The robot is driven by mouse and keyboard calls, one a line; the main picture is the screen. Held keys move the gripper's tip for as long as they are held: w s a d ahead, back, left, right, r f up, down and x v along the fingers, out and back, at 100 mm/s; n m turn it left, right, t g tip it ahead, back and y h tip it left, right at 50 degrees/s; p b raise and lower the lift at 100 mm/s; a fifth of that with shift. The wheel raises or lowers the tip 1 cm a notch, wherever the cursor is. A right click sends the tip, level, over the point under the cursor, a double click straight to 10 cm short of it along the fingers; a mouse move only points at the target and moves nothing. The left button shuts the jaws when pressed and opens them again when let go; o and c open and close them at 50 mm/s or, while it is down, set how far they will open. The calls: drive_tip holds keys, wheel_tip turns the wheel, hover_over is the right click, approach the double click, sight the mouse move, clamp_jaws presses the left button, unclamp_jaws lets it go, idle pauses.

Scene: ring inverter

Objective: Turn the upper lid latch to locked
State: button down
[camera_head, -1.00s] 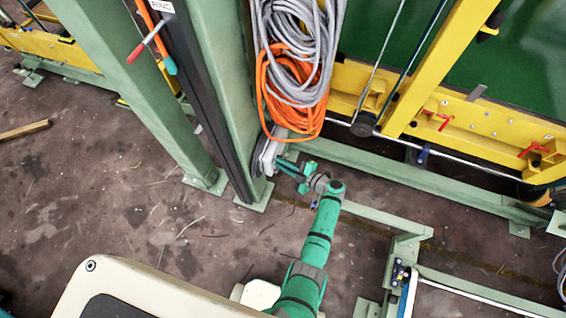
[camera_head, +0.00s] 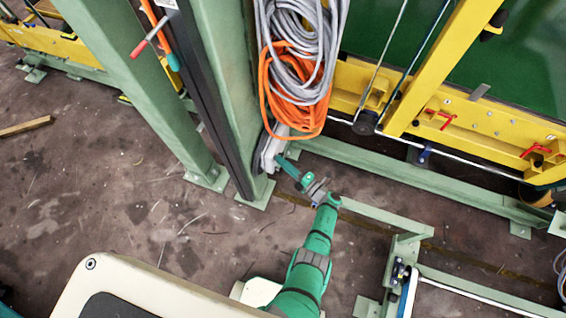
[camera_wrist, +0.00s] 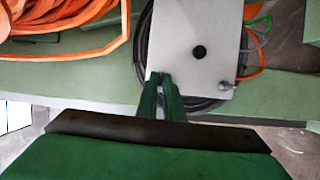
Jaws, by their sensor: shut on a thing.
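My gripper (camera_wrist: 161,78) reaches the box's near left corner in the wrist view. Its two green fingers are closed together on the upper lid latch, which is almost wholly hidden between the fingertips. A second small metal latch (camera_wrist: 228,86) shows at the near right corner, clear of my fingers. In the head view my gripper (camera_head: 279,160) points at the box. The latch's angle cannot be made out.
Orange cable (camera_head: 290,90) and grey cable (camera_head: 305,40) hang just above the box. Thin green and orange wires (camera_wrist: 262,45) leave the box's right side. The green post (camera_head: 225,90) and a low green rail (camera_head: 430,180) stand close to my arm. The floor at left is mostly open.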

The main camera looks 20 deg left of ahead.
idle(0.6)
drive_tip(key=c, duration=1.9)
unclamp_jaws()
drive_tip(key=shift+a, duration=0.1)
drive_tip(key=shift+s+r, duration=0.1)
drive_tip(key=shift+r, duration=0.7)
drive_tip(key=o, duration=0.6)
drive_tip(key=r, duration=0.1)
drive_tip(key=s+r, duration=0.1)
drive_tip(key=r, duration=0.2)
drive_tip(key=shift+s+d, duration=0.3)
drive_tip(key=shift+s, duration=0.1)
drive_tip(key=shift+n, duration=0.3)
drive_tip(key=s+r, duration=0.3)
drive_tip(key=shift+d+r, duration=0.1)
drive_tip(key=shift+d, duration=0.2)
drive_tip(key=c, duration=0.6)
drive_tip(key=s+d+r, duration=0.2)
drive_tip(key=s+r, duration=0.2)
drive_tip(key=s, duration=0.4)
drive_tip(key=shift+s+d, duration=0.25)
drive_tip(key=shift+s, duration=0.05)
